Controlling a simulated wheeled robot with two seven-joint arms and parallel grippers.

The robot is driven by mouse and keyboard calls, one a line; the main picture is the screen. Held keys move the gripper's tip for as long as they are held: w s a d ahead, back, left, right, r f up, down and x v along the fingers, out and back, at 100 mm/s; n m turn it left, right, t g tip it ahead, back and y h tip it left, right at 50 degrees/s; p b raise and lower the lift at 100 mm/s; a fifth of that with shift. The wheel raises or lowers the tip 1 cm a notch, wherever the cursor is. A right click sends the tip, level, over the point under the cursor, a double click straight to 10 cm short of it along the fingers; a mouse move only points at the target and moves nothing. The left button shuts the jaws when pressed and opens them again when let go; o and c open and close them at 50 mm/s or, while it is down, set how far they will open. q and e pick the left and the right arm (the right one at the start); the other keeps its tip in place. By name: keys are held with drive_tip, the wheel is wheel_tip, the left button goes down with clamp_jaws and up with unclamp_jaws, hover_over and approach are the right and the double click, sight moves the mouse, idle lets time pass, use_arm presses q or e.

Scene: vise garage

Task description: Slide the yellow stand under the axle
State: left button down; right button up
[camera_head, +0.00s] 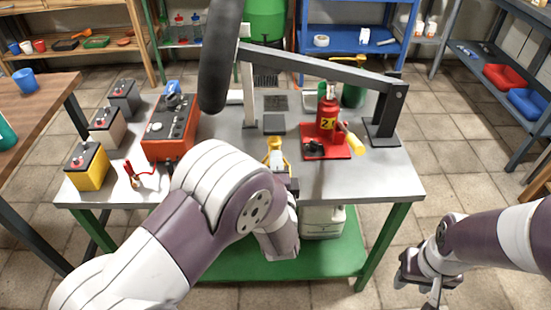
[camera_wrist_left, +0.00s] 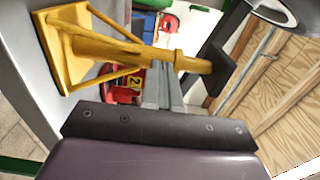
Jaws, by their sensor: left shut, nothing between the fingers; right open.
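The yellow stand (camera_head: 275,147) is upright near the front middle of the grey bench, partly hidden by my left arm. In the left wrist view, the stand (camera_wrist_left: 125,48) lies sideways, base to the left, with a dark square pad at its top end. My left gripper (camera_head: 284,171) is at the stand's near side; its shut, empty fingers (camera_wrist_left: 162,85) are close to the post, and I cannot tell whether they touch. A grey beam (camera_head: 310,65), which looks like the axle, spans above the bench behind the stand, with a black wheel at left. My right gripper (camera_head: 426,284) is open and empty, right of the bench.
An orange box (camera_head: 170,130) and several batteries (camera_head: 88,166) occupy the left side. The bench's front right is clear.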

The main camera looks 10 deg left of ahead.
use_arm(q)
drive_tip(key=shift+w, duration=0.1)
idle(0.3)
drive_tip(key=x, duration=1.7)
drive_tip(key=shift+w, duration=0.4)
drive_tip(key=shift+s+a+f, duration=0.1)
drive_tip(key=shift+a+f, duration=0.05)
